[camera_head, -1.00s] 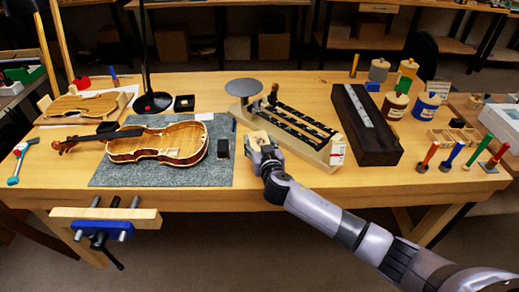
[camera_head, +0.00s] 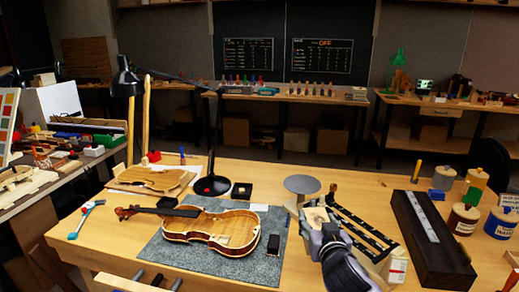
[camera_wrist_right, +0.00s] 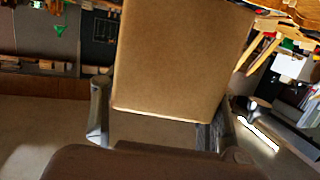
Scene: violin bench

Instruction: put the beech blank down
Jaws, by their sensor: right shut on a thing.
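The beech blank (camera_head: 314,216) is a pale tan block in my right gripper (camera_head: 318,226), in front of the round grey pan of the balance. In the right wrist view the blank (camera_wrist_right: 180,55) is large and fills the upper middle, between the two fingers of the right gripper (camera_wrist_right: 165,110). The right gripper is shut on it. Whether the blank touches the balance or bench below cannot be told. My left gripper is in neither view.
The balance (camera_head: 360,232) stands behind my right gripper. A violin (camera_head: 228,229) lies on a grey mat (camera_head: 165,256) to its left. A long dark box (camera_head: 425,240) and jars (camera_head: 463,218) are on the right. A black lamp (camera_head: 210,184) stands behind the violin.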

